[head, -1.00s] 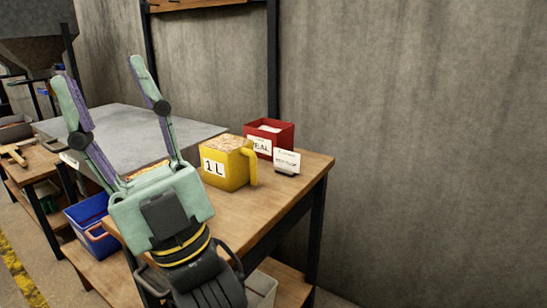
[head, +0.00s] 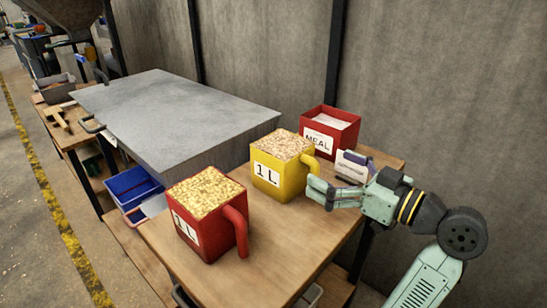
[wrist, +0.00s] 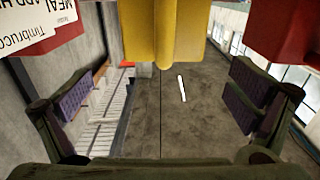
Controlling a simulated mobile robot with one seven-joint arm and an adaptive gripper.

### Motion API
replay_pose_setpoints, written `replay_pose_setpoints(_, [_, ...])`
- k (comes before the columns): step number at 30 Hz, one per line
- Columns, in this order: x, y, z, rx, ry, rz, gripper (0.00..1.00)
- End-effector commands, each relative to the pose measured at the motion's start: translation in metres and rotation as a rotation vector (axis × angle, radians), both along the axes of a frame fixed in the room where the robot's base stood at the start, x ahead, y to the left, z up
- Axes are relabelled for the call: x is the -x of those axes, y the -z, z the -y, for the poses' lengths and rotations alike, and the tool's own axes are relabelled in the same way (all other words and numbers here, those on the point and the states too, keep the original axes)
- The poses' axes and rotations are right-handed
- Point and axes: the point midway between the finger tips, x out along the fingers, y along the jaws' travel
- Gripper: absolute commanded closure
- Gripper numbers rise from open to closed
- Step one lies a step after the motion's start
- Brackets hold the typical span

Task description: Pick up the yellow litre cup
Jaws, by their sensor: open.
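The yellow litre cup (head: 276,181), full of grain and marked 1L, stands upright on the wooden table with its handle on the right. My gripper (head: 328,174) is at the cup's right side, with its fingers pointing left toward the handle. In the wrist view, a yellow part of the cup (wrist: 163,35), apparently its handle, lies ahead at the top centre, between the lines of the two spread fingers. My gripper (wrist: 168,78) is open and empty there. Whether a finger touches the cup cannot be told.
A red 1L cup of grain (head: 203,237) stands at front left of the yellow cup. A red MEAL box (head: 341,130) stands behind it, with a small card (head: 352,166) close to my fingers. A grey-topped block (head: 180,110) is at back left. The table front is clear.

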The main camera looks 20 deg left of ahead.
Motion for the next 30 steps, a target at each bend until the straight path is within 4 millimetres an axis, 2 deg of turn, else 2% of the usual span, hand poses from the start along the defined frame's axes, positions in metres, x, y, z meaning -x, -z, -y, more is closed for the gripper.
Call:
replay_pose_setpoints(6, [-0.009, 0.0, -0.031, 0.004, -0.01, -0.004, 0.0])
replay_pose_setpoints(14, [-0.017, 0.0, -0.053, 0.003, -0.008, -0.003, 0.0])
replay_pose_setpoints(21, [-0.027, 0.001, -0.087, 0.003, -0.009, -0.004, 0.0])
replay_pose_setpoints(25, [-0.031, 0.002, -0.097, 0.002, -0.008, -0.002, 0.0])
replay_pose_setpoints(30, [-0.032, 0.004, -0.098, 0.003, -0.005, -0.001, 0.0])
